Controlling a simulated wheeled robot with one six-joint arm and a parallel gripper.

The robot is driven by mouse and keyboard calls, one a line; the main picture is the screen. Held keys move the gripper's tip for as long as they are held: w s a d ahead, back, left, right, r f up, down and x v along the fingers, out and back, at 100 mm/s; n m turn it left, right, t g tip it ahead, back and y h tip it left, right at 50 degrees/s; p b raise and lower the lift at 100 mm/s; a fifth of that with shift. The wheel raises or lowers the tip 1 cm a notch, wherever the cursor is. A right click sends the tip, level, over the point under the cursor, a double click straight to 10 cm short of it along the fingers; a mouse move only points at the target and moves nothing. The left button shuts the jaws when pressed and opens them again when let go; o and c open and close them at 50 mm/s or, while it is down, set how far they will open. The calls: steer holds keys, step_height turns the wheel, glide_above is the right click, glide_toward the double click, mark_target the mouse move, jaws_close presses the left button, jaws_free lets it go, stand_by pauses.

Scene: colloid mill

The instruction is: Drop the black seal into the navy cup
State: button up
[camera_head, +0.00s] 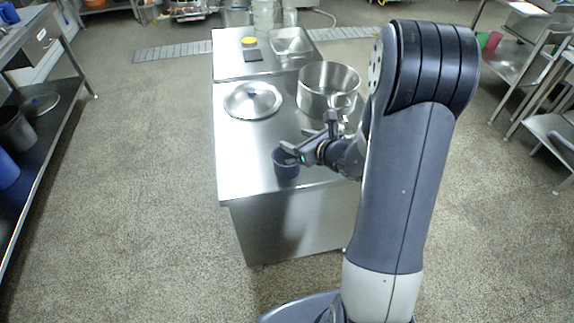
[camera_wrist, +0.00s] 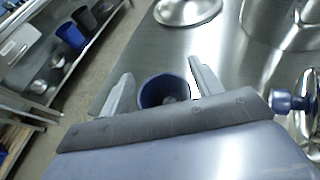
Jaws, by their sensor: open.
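The navy cup (camera_head: 284,171) stands upright near the front left of the steel worktop. My gripper (camera_head: 290,150) is open just above the cup, with nothing visible between its fingers. In the wrist view, the gripper (camera_wrist: 161,70) has its two pale fingers spread on either side of the cup (camera_wrist: 157,86). The cup's mouth faces the camera, and a small greyish patch shows inside it; I cannot tell whether this is the seal. The gripper's body hides the lower side of the cup in that view. I cannot clearly make out the black seal in either view.
A round lid (camera_head: 252,100) and a large steel pot (camera_head: 328,88) stand behind the cup on the worktop (camera_head: 238,150). A steel tray (camera_head: 291,43) sits further back. A blue knob-like part (camera_wrist: 290,101) shows at the right of the wrist view. The worktop's left front is clear.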

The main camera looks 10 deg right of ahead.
steer(key=v, duration=1)
steer(key=shift+s, duration=0.25)
steer(key=shift+d, duration=0.1)
steer(key=x, duration=1.1)
step_height(320, 180, up, 5)
steer(key=p, duration=0.3)
steer(key=shift+f, duration=0.1)
steer(key=shift+f, duration=0.15)
